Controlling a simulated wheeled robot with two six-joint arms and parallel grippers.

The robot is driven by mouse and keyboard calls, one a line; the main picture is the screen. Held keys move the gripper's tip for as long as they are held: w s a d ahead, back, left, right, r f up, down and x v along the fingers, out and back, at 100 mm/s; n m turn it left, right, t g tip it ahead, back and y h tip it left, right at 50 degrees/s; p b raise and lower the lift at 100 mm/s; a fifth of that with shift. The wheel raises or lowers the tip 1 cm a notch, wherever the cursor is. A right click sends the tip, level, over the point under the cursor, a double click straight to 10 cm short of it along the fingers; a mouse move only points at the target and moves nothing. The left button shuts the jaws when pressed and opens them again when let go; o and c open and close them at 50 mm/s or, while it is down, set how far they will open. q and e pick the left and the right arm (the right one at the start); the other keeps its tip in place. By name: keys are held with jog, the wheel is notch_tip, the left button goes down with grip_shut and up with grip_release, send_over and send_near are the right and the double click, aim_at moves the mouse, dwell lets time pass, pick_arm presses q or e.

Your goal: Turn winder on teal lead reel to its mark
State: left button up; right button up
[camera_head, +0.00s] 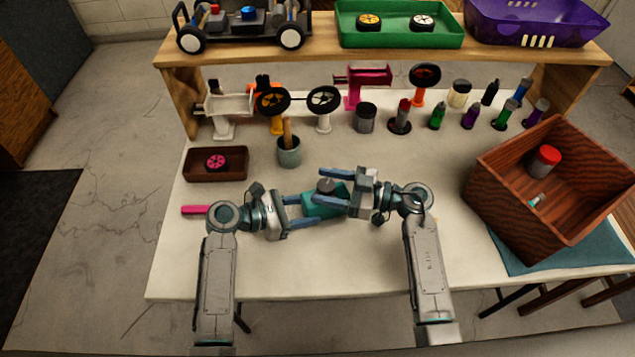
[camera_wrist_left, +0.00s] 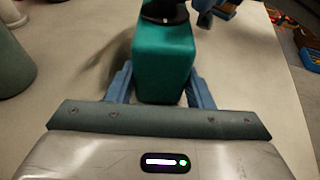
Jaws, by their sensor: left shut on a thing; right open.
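The teal lead reel (camera_head: 315,204) stands on the pale table between my two grippers. Its dark grey winder (camera_head: 325,186) is on top. My left gripper (camera_head: 308,209) is shut on the teal body from the left. The left wrist view shows the teal body (camera_wrist_left: 165,65) between both fingers, with part of the dark winder (camera_wrist_left: 163,12) above it. My right gripper (camera_head: 326,188) comes from the right and is open, its fingers on either side of the winder. I cannot tell whether they touch it. The mark cannot be made out.
A grey-green cup (camera_head: 289,152) with a wooden-handled tool stands behind the reel. A brown tray (camera_head: 215,164) holds a pink wheel, and a pink bar (camera_head: 195,211) lies at left. A wooden crate (camera_head: 560,185) is at right. The table's front is clear.

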jog(key=shift+x, duration=1.2)
jog(key=c, duration=1)
jog(key=m+t+h, duration=0.2)
jog(key=m+t, duration=0.1)
jog(key=t, duration=0.1)
jog(key=shift+w+t, duration=0.15)
jog(key=shift+t, duration=0.15)
jog(key=shift+w+d+m+t+h, duration=0.1)
jog(key=shift+m+t+h, duration=0.35)
jog(key=shift+t, duration=0.15)
jog(key=shift+w+d+m+t+h, duration=0.1)
jog(key=shift+m+t+h, duration=0.3)
jog(key=shift+t, duration=0.2)
jog(key=o, duration=1)
